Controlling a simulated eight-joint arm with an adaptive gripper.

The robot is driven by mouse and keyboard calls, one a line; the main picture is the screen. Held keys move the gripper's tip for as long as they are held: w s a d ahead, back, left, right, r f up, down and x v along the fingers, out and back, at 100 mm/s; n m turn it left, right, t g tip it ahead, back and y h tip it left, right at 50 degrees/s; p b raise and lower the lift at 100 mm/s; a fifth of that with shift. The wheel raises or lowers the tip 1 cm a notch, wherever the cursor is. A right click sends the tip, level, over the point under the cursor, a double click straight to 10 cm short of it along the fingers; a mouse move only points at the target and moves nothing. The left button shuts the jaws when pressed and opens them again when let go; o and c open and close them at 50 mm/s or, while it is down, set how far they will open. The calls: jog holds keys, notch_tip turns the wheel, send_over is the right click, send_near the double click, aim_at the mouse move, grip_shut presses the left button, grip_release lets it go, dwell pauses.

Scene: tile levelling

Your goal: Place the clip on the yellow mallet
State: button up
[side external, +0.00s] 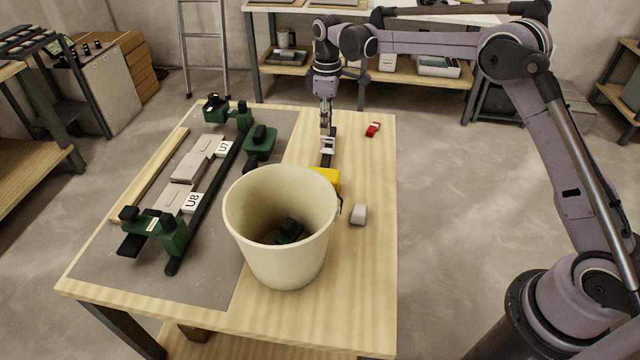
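The yellow mallet (325,179) lies on the table behind the bucket, and only part of its yellow head shows past the rim. My gripper (327,140) points down over the table behind the mallet. A dark and pale piece (327,157) shows right under my fingers; I cannot tell whether it is a clip, the mallet's handle or part of my gripper. The fingers are too small to show whether they are open or shut. A small red and white item (373,129) lies to the right of my gripper; I cannot tell whether it is the clip.
A cream bucket (265,255) with a green and black part (289,231) inside stands at the front. A small grey block (359,214) lies to its right. Left, a grey mat (200,285) carries tiles marked U7 and U8, dark rails and green clamps. The table's right strip is mostly clear.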

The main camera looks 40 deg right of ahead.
jog(key=s+r+m+t, duration=0.1)
jog(key=s+r, duration=0.2)
jog(key=r, duration=0.3)
jog(key=s+r+m+t, duration=0.1)
jog(key=s+r, duration=0.3)
jog(key=r, duration=0.3)
jog(key=s+f+m+t, duration=0.2)
jog(key=s+m, duration=0.1)
jog(key=s, duration=0.9)
jog(key=s+d+f+m+t, duration=0.1)
jog(key=s+f+m+t, duration=0.2)
jog(key=s, duration=0.9)
jog(key=shift+s+d+f+m, duration=0.15)
jog(key=shift+f+m, duration=0.1)
jog(key=shift+m, duration=0.25)
